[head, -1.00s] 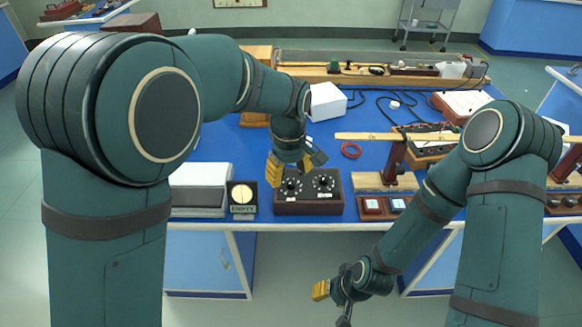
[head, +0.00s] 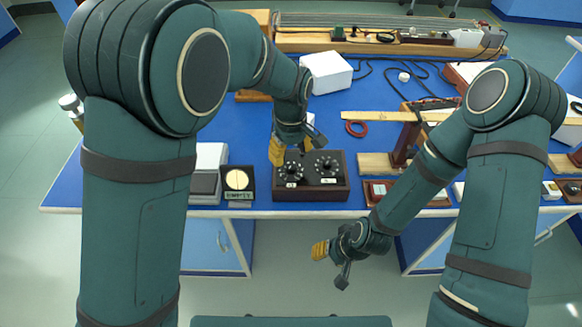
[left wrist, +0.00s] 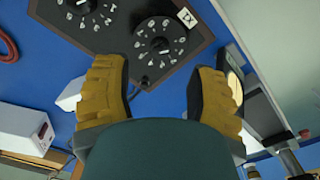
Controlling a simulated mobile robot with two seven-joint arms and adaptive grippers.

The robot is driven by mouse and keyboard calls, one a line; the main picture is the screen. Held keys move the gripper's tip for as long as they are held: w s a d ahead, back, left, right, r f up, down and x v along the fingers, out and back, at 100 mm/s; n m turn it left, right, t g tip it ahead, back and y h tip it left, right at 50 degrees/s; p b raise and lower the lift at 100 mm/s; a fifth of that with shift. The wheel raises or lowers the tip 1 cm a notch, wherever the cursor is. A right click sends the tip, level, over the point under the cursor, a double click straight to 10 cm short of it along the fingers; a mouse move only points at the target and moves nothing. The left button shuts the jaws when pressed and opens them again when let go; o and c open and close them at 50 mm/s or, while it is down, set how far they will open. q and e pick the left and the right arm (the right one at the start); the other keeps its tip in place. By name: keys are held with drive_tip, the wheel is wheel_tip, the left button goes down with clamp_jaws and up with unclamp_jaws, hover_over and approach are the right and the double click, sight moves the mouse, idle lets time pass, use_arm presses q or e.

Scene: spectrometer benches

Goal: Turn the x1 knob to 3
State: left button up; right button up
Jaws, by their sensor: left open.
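A dark box (head: 338,193) with two black dial knobs sits near the front edge of the blue bench. The x1 knob (head: 290,171) is the left one in the head view. In the left wrist view the x1 knob (left wrist: 159,45) is the right one, beside a tilted X1 label (left wrist: 188,17). Its dial has white digits; I cannot tell its setting. My left gripper (head: 291,153) is open above this knob, its yellow-padded fingers apart and nothing between them. My right gripper (head: 332,266) is open and empty in front of the bench, low down.
A round-faced meter (head: 238,182) stands just left of the box. A white box (head: 326,72) and a red ring (head: 356,128) lie behind it. A wooden stand (head: 405,140) is to the right. A white box (left wrist: 25,128) shows left in the wrist view.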

sight(291, 166)
use_arm(q)
drive_tip(key=shift+f+b, duration=0.5)
drive_tip(key=shift+f, duration=2.15)
drive_tip(key=shift+c, duration=0.5)
clamp_jaws()
